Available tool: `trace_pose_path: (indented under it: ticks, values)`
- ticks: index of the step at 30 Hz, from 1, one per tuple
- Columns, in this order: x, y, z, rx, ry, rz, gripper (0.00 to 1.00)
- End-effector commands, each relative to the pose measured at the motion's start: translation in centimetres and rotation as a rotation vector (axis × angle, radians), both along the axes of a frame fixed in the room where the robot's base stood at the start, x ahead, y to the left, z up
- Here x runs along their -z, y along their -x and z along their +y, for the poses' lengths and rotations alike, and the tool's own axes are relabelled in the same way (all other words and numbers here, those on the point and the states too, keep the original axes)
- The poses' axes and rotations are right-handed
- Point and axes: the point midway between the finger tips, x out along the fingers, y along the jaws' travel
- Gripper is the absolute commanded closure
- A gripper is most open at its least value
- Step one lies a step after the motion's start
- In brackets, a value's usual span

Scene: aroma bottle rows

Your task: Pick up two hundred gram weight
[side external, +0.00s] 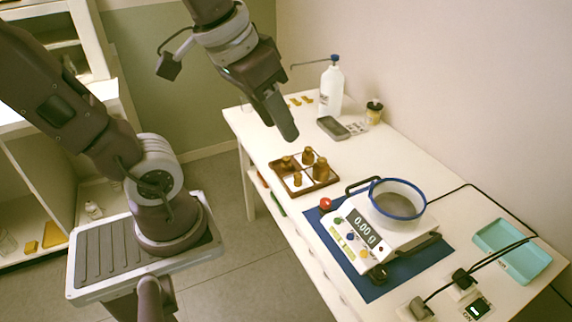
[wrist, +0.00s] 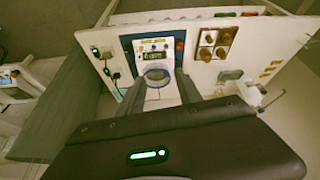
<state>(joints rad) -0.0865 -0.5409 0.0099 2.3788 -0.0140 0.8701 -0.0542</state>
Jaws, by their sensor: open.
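Several brass-coloured weights of differing sizes stand in a divided wooden tray (side external: 325,185) on the table. The largest-looking weight (side external: 320,169) is at the tray's right, with others at the back (side external: 308,156), left (side external: 287,162) and front (side external: 297,179). No markings are legible, so I cannot tell which is two hundred grams. The weights also show in the wrist view, at upper right (wrist: 221,52). My gripper (side external: 287,131) is above the table, higher than the tray and apart from it. In the wrist view its two fingers (wrist: 160,90) are spread, with nothing held.
A scale (side external: 385,240) reading 0.00 g, with a blue-rimmed bowl (side external: 398,199), stands on a blue mat (side external: 408,278). A white pump bottle (side external: 331,88), grey device (side external: 333,128) and small jar (side external: 374,112) stand behind the weights. A turquoise tray (side external: 513,252) and cables lie right.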

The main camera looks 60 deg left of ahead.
Motion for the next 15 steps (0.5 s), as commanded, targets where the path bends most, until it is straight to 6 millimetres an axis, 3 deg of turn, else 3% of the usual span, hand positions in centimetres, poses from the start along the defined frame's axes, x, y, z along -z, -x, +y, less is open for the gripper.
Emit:
trace_pose_path:
  ticks: [3, 5, 8, 9, 12, 15]
  values:
    - [1.0, -7.8, 4.6, -0.237, 0.068, 0.095, 0.59]
    - [2.7, -11.4, 7.8, -0.360, 0.099, 0.134, 0.59]
    - [7.3, -16.2, 14.1, -0.566, 0.152, 0.199, 0.59]
    - [9.7, -17.5, 16.9, -0.648, 0.170, 0.223, 0.59]
    - [16.7, -19.3, 23.5, -0.841, 0.212, 0.282, 0.59]
    - [23.3, -19.0, 28.4, -0.993, 0.243, 0.327, 0.59]
